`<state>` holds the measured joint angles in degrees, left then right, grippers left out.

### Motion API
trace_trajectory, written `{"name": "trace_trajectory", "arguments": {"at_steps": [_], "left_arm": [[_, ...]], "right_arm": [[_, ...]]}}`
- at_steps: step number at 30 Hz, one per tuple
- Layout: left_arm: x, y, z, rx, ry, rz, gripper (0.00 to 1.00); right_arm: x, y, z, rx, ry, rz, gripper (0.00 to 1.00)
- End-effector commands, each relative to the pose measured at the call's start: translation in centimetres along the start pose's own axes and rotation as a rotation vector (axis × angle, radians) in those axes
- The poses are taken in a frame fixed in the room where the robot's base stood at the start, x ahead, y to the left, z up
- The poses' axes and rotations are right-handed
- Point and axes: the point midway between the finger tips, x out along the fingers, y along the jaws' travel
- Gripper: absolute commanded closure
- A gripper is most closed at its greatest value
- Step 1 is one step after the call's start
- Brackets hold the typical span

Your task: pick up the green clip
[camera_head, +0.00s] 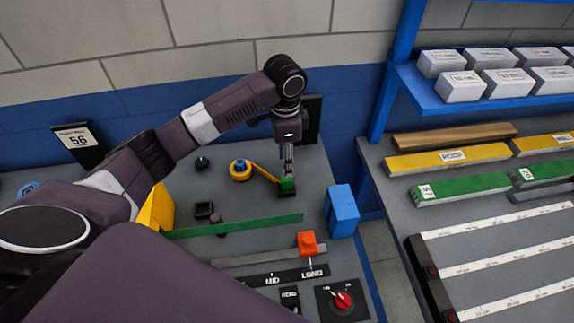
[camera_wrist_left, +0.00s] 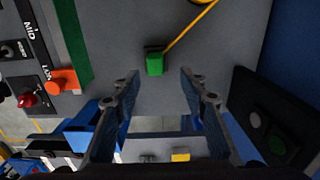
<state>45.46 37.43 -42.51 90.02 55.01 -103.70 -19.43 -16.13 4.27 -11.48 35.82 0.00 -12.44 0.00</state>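The green clip (camera_head: 288,185) stands on the grey bench top at the end of a yellow strap from a yellow and blue reel (camera_head: 240,170). In the left wrist view the clip (camera_wrist_left: 155,65) is a small green block with a dark part at its far side, just beyond the fingertips and about midway between them. My left gripper (camera_head: 287,168) points down over the clip. In the wrist view the left gripper (camera_wrist_left: 159,77) is open, its fingers wide apart with nothing between them. I cannot tell the exact gap to the clip. My right gripper is not in view.
A long green strip (camera_head: 235,226) and an orange slider block (camera_head: 307,243) lie nearer. A blue block (camera_head: 342,209) stands at the bench's right edge. A dark button panel (camera_head: 311,118) is behind the gripper. A red knob (camera_head: 342,300) sits at the front. Bench around the clip is clear.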

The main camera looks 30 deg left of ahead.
Motion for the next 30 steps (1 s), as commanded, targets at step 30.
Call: {"name": "trace_trajectory", "arguments": {"at_steps": [30], "left_arm": [[7.8,0.6,-0.1,0.001,-0.001,0.0,0.72]], "right_arm": [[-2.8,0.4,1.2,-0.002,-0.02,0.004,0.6]]}}
